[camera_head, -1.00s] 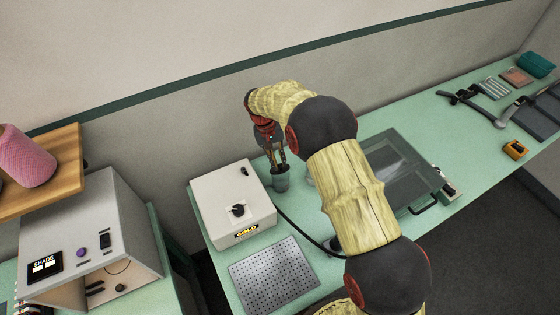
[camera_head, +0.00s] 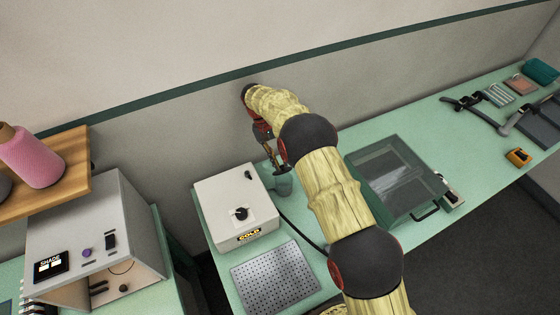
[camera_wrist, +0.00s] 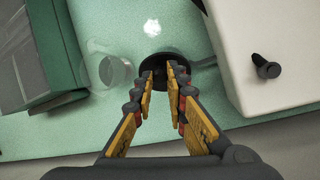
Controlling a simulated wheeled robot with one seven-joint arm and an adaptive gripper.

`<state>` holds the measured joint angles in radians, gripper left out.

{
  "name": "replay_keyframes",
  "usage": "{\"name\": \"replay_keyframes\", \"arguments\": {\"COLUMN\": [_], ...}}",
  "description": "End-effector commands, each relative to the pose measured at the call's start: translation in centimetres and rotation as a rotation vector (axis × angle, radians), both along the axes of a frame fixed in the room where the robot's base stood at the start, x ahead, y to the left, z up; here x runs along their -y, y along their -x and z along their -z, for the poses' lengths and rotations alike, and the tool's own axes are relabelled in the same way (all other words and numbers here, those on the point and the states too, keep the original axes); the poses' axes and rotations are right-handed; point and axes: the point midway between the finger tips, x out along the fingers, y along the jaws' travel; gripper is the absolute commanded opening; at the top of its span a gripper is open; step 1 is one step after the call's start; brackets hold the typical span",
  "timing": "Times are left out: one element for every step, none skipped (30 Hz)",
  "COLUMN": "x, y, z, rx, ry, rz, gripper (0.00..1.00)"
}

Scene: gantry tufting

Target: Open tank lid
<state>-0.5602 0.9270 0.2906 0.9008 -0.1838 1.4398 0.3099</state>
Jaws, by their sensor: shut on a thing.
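A dark glassy tank (camera_head: 369,173) with a clear flat top and a black front handle (camera_head: 424,212) stands on the green bench. Its lid looks closed. Part of the tank also shows at the left of the wrist view (camera_wrist: 35,50). The cup (camera_head: 284,186) looks grey-green and upright in the head view.
A white box (camera_head: 218,190) with a black knob stands left of the cup. A perforated plate (camera_head: 275,277) lies in front of it. A clear round vessel (camera_wrist: 115,72) stands between cup and tank. An orange device (camera_head: 518,157) and clamps lie at the right.

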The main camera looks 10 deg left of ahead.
Motion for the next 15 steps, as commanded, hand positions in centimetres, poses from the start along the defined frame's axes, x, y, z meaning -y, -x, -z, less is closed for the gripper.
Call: {"name": "replay_keyframes", "arguments": {"x": [-0.10,-0.10,-0.10,-0.09,-0.10,-0.10,-0.09,-0.08,-0.08,-0.07,-0.06,-0.05,-0.04,-0.04,-0.04], "y": [-0.05,-0.05,-0.05,-0.05,-0.05,-0.05,-0.04,-0.04,-0.03,-0.04,-0.02,-0.03,-0.03,-0.02,-0.02], "z": [0.00,0.00,0.00,0.01,0.00,0.00,0.00,0.00,0.01,0.00,0.01,0.01,0.00,0.00,0.01], "rx": [0.002,0.002,0.002,0.002,0.002,0.002,0.002,0.002,0.002,0.002,0.002,0.002,0.002,0.002,0.002], "ry": [-0.002,-0.002,-0.002,-0.002,-0.002,-0.002,-0.002,-0.002,-0.002,-0.002,-0.002,-0.002,-0.002,-0.002,-0.002], "rz": [0.000,0.000,0.000,0.000,0.000,0.000,0.000,0.000,0.000,0.000,0.000,0.000,0.000,0.000,0.000], "gripper": [0.00,0.00,0.00,0.00,0.00,0.17,0.18,0.20,0.22,0.24,0.26,0.28,0.30,0.31,0.34]}}
